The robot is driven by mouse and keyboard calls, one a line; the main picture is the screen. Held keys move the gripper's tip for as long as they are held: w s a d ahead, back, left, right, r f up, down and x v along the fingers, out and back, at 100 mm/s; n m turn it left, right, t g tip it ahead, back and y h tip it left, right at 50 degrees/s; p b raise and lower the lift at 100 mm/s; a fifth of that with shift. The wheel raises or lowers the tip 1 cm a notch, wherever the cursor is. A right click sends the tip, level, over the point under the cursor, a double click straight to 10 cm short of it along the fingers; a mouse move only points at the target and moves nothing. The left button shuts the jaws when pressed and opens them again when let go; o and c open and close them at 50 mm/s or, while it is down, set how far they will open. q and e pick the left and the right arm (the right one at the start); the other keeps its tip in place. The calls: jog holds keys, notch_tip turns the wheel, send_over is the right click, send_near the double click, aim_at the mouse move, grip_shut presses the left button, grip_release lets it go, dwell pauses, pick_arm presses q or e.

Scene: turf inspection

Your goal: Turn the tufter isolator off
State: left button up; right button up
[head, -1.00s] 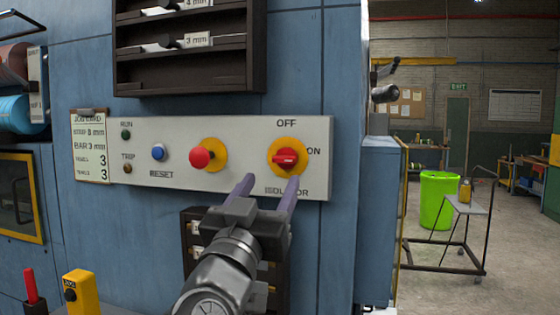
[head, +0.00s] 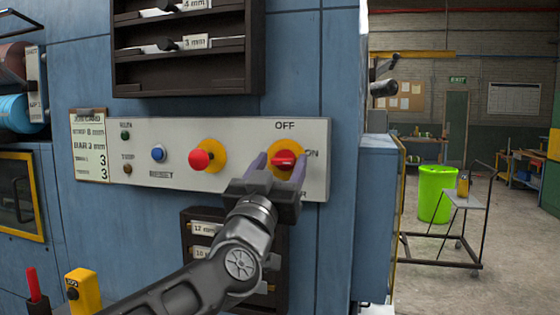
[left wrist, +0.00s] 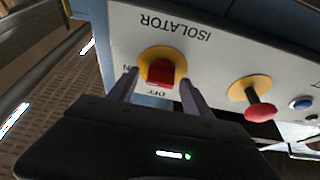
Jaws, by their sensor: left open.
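The isolator (head: 286,159) is a red rotary handle on a round yellow plate at the right end of a pale control panel. Its handle lies roughly level, in line with the ON mark at its right; OFF is printed above. My left gripper (head: 279,170) is open, with one purple-grey finger at each side of the handle. In the left wrist view the red handle (left wrist: 161,72) shows between the two spread fingertips, and I see no finger clearly touching it. The fingers hide part of the yellow plate and the ISOLATOR label in the head view. My right gripper is not in view.
Left along the panel (head: 240,130) are a red mushroom button (head: 200,159) on yellow, a blue reset button (head: 158,153) and small lamps. A dark rack (head: 185,68) sticks out above, another (head: 197,225) below. A trolley (head: 440,235) and green bin (head: 436,194) stand right.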

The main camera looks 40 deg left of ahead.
pick_arm(q)
grip_shut()
dwell(0.7)
